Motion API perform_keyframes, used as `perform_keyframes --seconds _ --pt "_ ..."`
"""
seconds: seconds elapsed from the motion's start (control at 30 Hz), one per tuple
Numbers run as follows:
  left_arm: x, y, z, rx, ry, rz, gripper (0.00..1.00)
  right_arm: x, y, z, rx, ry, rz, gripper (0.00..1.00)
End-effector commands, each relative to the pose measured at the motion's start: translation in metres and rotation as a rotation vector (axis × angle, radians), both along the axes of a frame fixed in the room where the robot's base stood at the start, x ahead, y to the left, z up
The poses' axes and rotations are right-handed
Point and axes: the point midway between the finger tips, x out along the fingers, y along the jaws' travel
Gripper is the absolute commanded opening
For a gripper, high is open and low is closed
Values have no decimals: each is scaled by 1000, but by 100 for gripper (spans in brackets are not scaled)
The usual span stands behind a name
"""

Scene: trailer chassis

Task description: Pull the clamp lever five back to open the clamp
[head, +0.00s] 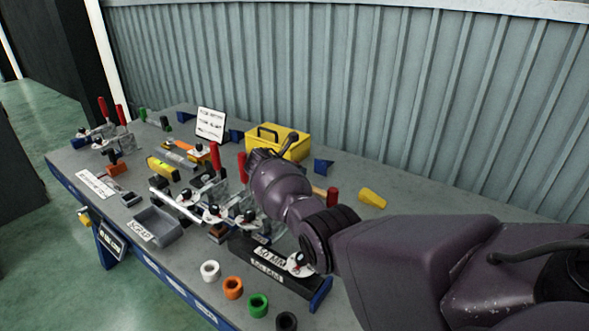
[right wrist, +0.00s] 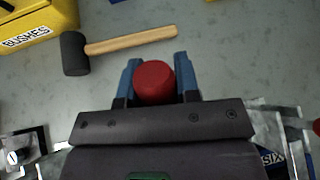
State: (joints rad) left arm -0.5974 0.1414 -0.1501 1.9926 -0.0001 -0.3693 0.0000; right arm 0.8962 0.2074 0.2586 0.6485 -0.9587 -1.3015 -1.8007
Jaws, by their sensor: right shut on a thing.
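My right gripper (right wrist: 153,68) is shut on a red clamp lever handle (right wrist: 154,84), with a blue finger on each side of it. In the head view my right arm hides the held handle and its clamp. To the left in the head view, two upright red levers (head: 214,156) (head: 241,167) rise from a row of toggle clamps. My left gripper is not in view.
A yellow bushes box (head: 285,143) stands behind my gripper, with a black-headed mallet (right wrist: 75,54) beside it. Coloured rings (head: 233,287) lie at the front edge. A grey scrap tray (head: 157,226) is at left. The back right bench top is mostly clear.

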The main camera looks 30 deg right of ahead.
Motion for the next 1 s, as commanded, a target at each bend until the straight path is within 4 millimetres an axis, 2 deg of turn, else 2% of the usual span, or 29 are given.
perform_keyframes --seconds 0.17,0.5,0.73,1.0 --pt "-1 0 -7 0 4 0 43 5 -15 -14 108 47 -4 0" --pt "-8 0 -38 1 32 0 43 11 -31 -42 297 127 -4 0" --pt "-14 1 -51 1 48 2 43 13 -35 -49 360 153 -3 0" --pt "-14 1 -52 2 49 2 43 14 -36 -50 381 159 -2 0"
